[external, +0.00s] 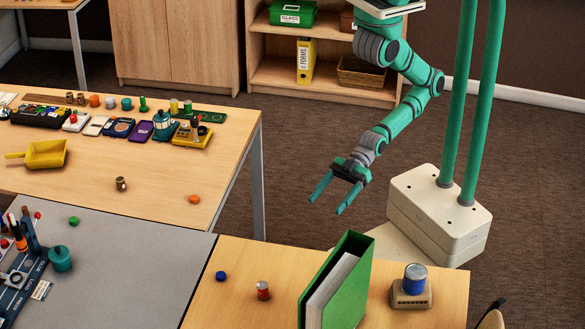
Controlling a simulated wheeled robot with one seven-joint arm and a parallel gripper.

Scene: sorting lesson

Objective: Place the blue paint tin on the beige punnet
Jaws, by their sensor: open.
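A blue paint tin (414,279) with a grey top stands upright on a small beige box-like thing (411,301), which looks like the beige punnet, on the right part of the front wooden table. The tin appears to rest on it, and its lower edge is partly hidden. My gripper (328,206) is open and empty. It hangs over the floor behind the front table, up and left of the tin and clear of it, with its fingers pointing down and left.
A tall green binder (340,283) stands just left of the punnet. A small red tin (263,290) and a blue cap (221,276) lie farther left. A wooden table (95,180) with many small items is at the left, beside a grey table (130,270).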

